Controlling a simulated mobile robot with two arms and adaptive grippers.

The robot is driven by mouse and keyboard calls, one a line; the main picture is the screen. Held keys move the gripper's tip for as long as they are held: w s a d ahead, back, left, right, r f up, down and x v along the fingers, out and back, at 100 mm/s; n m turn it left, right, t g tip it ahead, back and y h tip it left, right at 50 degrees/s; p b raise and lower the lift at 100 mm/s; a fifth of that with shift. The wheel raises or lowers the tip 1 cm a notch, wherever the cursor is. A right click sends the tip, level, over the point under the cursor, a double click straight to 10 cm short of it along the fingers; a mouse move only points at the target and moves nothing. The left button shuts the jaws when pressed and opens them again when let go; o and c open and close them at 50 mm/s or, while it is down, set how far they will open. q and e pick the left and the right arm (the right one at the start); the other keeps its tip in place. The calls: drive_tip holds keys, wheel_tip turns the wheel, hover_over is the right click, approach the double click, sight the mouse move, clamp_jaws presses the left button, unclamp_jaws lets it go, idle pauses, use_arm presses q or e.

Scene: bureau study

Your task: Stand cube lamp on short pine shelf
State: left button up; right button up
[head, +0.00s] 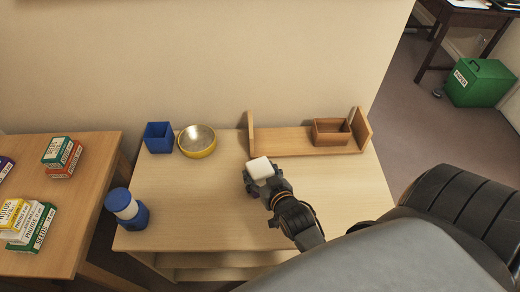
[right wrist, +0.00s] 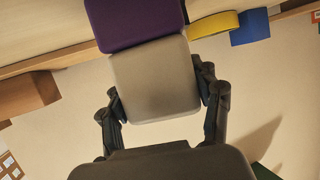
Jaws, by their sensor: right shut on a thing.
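The cube lamp (head: 260,167) shows as a white block in the head view. In the right wrist view it has a pale grey-white part (right wrist: 153,80) and a purple part (right wrist: 134,22). My right gripper (head: 262,175) is shut on its pale part, with one finger on each side. It holds the lamp in front of the short pine shelf (head: 282,141), near that shelf's left end. The shelf is a low board with two upright end panels at the back of a light wood table. Its left and middle part is bare. My left gripper is not in view.
A brown wooden box (head: 331,132) sits at the shelf's right end. A blue square cup (head: 159,138) and a yellow bowl (head: 197,141) stand left of the shelf. The table's middle is clear.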

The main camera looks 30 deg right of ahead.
drive_tip(key=o, duration=1.5)
